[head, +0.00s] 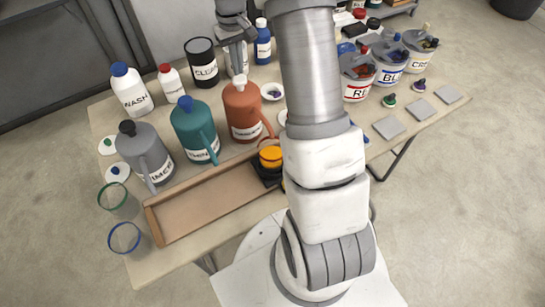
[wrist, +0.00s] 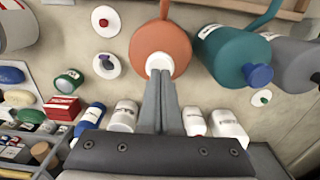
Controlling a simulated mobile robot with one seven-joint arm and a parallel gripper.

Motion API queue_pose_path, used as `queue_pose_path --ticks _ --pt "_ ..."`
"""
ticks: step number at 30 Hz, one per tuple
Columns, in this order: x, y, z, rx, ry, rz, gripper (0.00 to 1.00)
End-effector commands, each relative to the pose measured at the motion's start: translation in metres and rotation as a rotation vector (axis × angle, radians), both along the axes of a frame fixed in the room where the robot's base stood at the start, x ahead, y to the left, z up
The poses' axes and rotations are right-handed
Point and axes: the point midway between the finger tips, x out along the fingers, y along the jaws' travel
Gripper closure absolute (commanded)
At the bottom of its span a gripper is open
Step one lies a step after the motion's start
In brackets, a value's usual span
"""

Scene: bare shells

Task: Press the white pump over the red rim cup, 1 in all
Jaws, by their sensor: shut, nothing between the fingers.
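The white pump (head: 240,79) is the white top of the orange jug (head: 243,108), which stands upright at the table's middle. In the wrist view the pump (wrist: 159,62) sits just beyond my fingertips. My gripper (head: 239,68) points down at it with fingers together and empty; it also shows in the wrist view (wrist: 160,78). I cannot tell whether the fingertips touch the pump.
A teal jug (head: 195,130) with a blue top and a grey jug (head: 143,152) with a black top stand to the left. Green-rim (head: 118,198) and blue-rim (head: 125,238) cups are at the left edge. A wooden tray (head: 160,232) lies in front. Labelled buckets (head: 390,70) stand right.

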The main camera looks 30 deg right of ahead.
Motion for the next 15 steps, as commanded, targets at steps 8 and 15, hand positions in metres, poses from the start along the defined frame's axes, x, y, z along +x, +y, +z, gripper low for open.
queue_pose_path --ticks 8,15 --pt "0.000 0.000 0.015 0.000 -0.001 0.000 1.00" --pt "0.000 0.000 0.039 0.000 -0.001 0.000 1.00"
